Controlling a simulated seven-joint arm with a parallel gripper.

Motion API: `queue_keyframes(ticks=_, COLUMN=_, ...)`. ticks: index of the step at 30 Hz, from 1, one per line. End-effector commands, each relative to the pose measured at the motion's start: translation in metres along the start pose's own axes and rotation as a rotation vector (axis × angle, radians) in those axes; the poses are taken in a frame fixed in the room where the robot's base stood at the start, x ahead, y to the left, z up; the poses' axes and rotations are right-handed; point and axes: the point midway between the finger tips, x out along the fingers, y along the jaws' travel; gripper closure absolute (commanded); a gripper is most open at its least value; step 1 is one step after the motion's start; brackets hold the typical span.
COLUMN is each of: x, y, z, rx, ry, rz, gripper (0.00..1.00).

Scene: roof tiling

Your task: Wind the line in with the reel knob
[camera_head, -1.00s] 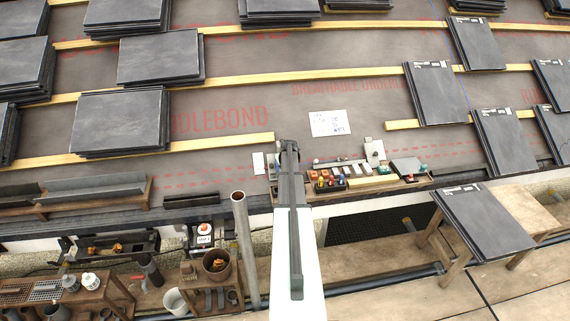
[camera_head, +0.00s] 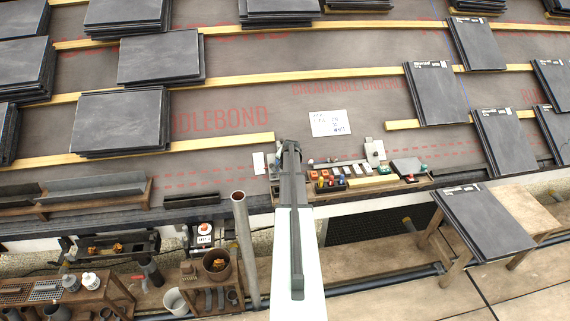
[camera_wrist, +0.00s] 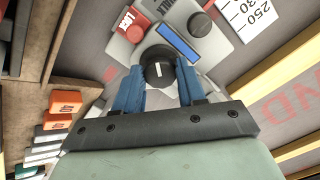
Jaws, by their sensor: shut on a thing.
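In the wrist view, a round black knob (camera_wrist: 159,70) with a white mark sits on a grey chalk-line case (camera_wrist: 205,47). The case has a blue bar and a red part (camera_wrist: 134,26) at its upper left. My gripper (camera_wrist: 160,84) has its two blue fingers on either side of the knob and is shut on it. In the head view, my arm covers the case and knob, and the gripper's tips are hidden behind it. No line can be made out.
A ledge with small coloured parts (camera_head: 328,181) lies right of my arm. A white paper sheet (camera_head: 330,123) lies on the grey underlay above it. Wooden battens (camera_head: 330,74) and slate stacks (camera_head: 120,120) surround the spot. A metal pipe (camera_head: 243,240) stands to the left.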

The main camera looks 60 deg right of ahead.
Motion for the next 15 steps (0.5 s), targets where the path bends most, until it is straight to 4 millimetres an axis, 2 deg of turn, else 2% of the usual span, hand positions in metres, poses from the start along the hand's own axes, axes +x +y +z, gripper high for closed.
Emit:
queue_keyframes(ticks=6, x=0.0001, y=-0.0002, z=0.0000, rx=0.110, ry=0.001, rz=-0.006, gripper=0.91)
queue_keyframes(ticks=15, x=0.0001, y=-0.0003, z=0.0000, rx=0.176, ry=0.000, rz=-0.009, gripper=0.91)
